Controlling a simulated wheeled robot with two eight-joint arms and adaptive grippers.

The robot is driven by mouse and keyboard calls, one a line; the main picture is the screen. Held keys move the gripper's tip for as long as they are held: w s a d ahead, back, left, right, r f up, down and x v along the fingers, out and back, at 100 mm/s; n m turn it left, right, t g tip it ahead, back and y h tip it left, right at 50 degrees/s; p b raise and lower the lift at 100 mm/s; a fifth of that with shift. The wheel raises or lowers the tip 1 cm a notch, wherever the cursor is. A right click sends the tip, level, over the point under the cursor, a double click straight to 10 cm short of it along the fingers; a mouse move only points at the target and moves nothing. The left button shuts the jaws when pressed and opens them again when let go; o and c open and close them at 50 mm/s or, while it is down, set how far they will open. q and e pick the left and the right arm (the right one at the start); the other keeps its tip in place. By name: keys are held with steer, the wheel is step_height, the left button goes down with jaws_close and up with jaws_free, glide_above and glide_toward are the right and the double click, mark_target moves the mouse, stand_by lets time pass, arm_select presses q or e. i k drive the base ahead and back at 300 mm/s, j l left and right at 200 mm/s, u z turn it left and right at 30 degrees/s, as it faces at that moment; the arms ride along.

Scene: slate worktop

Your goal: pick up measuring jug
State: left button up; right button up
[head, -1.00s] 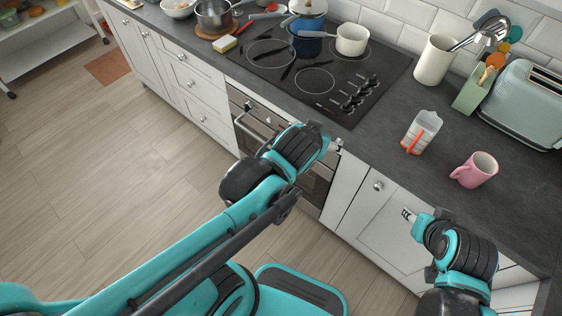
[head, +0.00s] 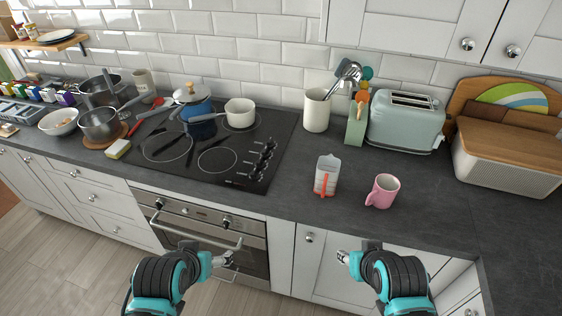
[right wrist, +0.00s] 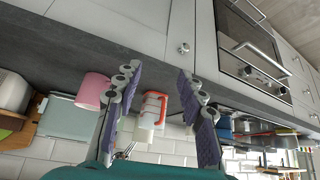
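The measuring jug (head: 326,172) is a clear jug with red markings and a red-orange handle. It stands upright on the slate worktop, right of the hob and left of the pink mug. My right gripper (head: 343,257) is in front of the worktop edge, apart from the jug. The right wrist view shows this gripper (right wrist: 162,85) open and empty, with the jug (right wrist: 152,108) beyond, between its fingers. My left gripper (head: 226,258) is in front of the oven, clear of the worktop; its fingers are too small to read.
A pink mug (head: 383,191) stands close right of the jug. Behind are a utensil crock (head: 317,110), a green holder (head: 356,126) and a toaster (head: 406,122). The hob (head: 213,150) with pans is to the left. The worktop in front of the jug is clear.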

mark_target(328, 170)
steer(key=i+j+z, duration=0.1)
steer(key=j+z, duration=0.3)
steer(key=i+j+z, duration=0.1)
steer(key=j+z, duration=0.65)
